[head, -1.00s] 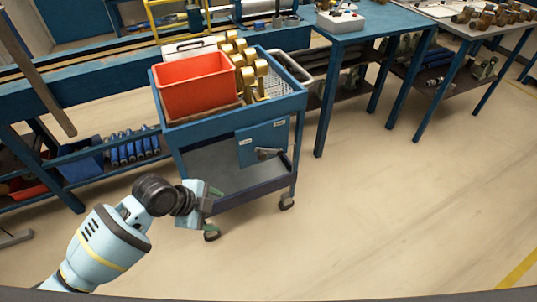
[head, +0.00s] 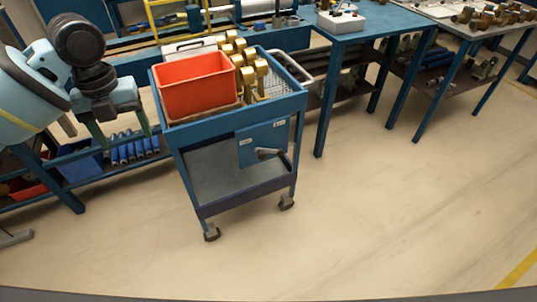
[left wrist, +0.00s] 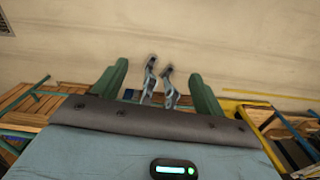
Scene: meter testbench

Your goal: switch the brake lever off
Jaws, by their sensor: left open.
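The brake lever (head: 268,152) is a small grey handle on the blue panel (head: 255,135) at the front of the cart. It lies roughly level in the head view, and two small pale labels sit on the panel, too small to read. My left gripper (head: 120,132) is open and empty at the upper left, its green fingers pointing down, left of the cart and well away from the lever. Its fingers also show in the left wrist view (left wrist: 160,78), where the lever is not seen. My right gripper is not in view.
The blue cart (head: 185,150) carries an orange bin (head: 195,85) and several brass parts (head: 250,75). A blue workbench (head: 365,30) stands to the right. Blue cylinders (head: 130,150) lie on a low shelf behind my left gripper. The floor (head: 380,220) before the cart is clear.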

